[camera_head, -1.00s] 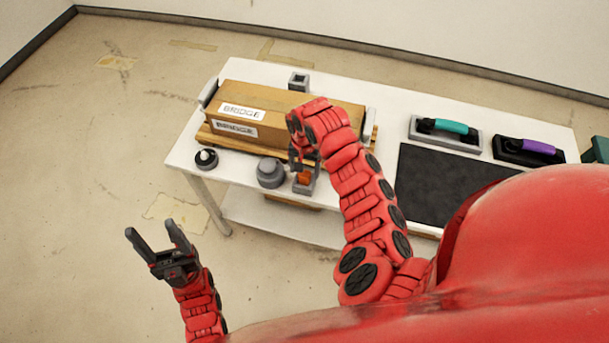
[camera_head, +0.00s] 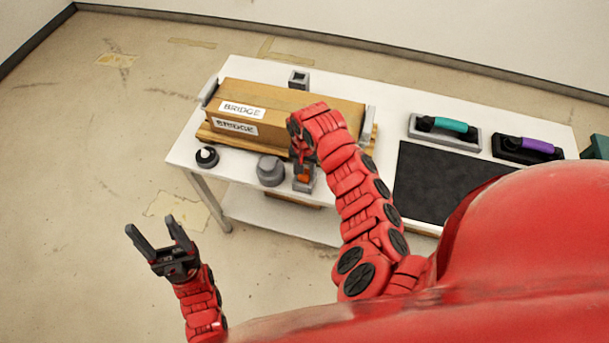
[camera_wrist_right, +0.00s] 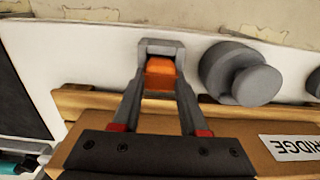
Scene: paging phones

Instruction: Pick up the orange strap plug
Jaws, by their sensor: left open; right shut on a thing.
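The orange strap plug (camera_head: 303,175) is at the front edge of the white table, partly hidden by my right gripper in the head view. In the right wrist view the orange plug (camera_wrist_right: 160,75) sits between my right gripper's fingertips (camera_wrist_right: 160,92), with a grey square holder (camera_wrist_right: 161,46) around its far end. My right gripper (camera_head: 301,165) is shut on the plug. I cannot tell whether the plug is clear of the holder. My left gripper (camera_head: 160,240) is open and empty, out over the floor in front of the table.
A box labelled BRIDGE (camera_head: 290,107) lies on a wooden base behind the plug. Teal-handled (camera_head: 445,130) and purple-handled (camera_head: 528,149) phones and a black mat (camera_head: 440,185) are to the right.

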